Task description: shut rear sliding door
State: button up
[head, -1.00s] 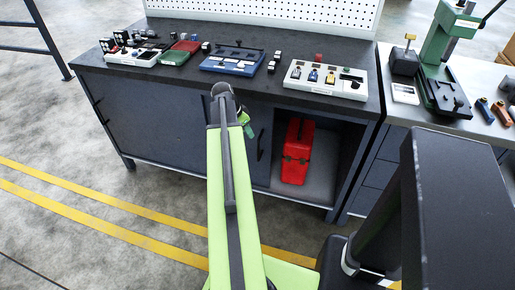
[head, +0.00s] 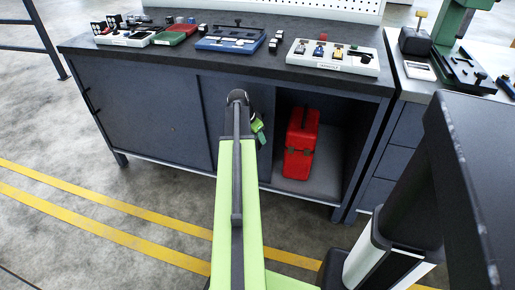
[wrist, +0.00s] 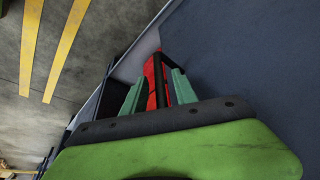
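The rear sliding door (head: 210,107) is a dark blue-grey panel in the middle of the cabinet front in the head view, partly hidden by my arm. To its right the cabinet stands open. My gripper (head: 259,130) is mostly hidden behind the arm, near the door's right part beside the opening. In the wrist view my gripper (wrist: 156,80) has its two green fingers apart, with a dark bar and red behind showing between them. I cannot tell whether the bar is the door handle or touches a finger.
A red toolbox (head: 301,143) stands inside the open right compartment. The left front panel (head: 140,110) covers the cabinet's left side. Trays and tools lie on the dark worktop (head: 180,58). A second bench (head: 410,100) stands at right. Floor with yellow lines (head: 110,213) is clear at left.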

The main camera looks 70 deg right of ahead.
jog(key=shift+f, duration=0.15)
grip_shut()
dwell(1.3)
